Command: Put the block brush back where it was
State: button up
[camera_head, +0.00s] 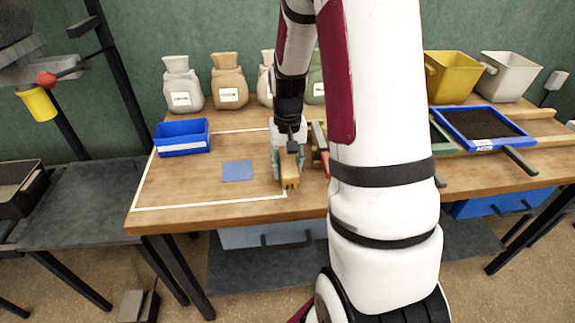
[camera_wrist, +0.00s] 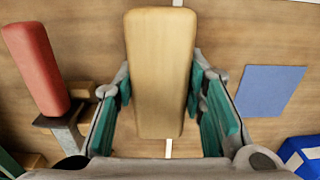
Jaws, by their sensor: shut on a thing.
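The block brush is a tan wooden block (camera_wrist: 160,70); in the head view its end (camera_head: 290,174) shows below my gripper. My gripper (camera_wrist: 162,92) is shut on it, with green finger pads on both sides. In the head view my gripper (camera_head: 289,150) is over the worktable, near the right side of the white outlined area. I cannot tell whether the brush touches the table.
A red-handled tool (camera_wrist: 35,68) rests on supports close beside the brush. A blue square (camera_head: 237,170) and a blue bin (camera_head: 182,138) are to the left. Sacks (camera_head: 229,82) line the back. My arm hides part of the table's right side.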

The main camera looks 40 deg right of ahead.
aim_at(288, 162)
jog(key=shift+f, duration=0.2)
jog(key=o, duration=1)
jog(key=shift+r, duration=0.1)
notch_tip(288, 162, up, 12)
jog(key=p, duration=0.2)
jog(key=s+a+r+n+t, duration=0.1)
jog(key=s+a+r+n, duration=0.2)
jog(key=s+a+r, duration=0.75)
jog(key=s+a+n+t, duration=0.1)
jog(key=s+a+n, duration=0.2)
jog(key=s+a, duration=0.6)
jog(key=s, duration=0.3)
jog(key=shift+a+f+n, duration=0.2)
jog(key=shift+n, duration=0.2)
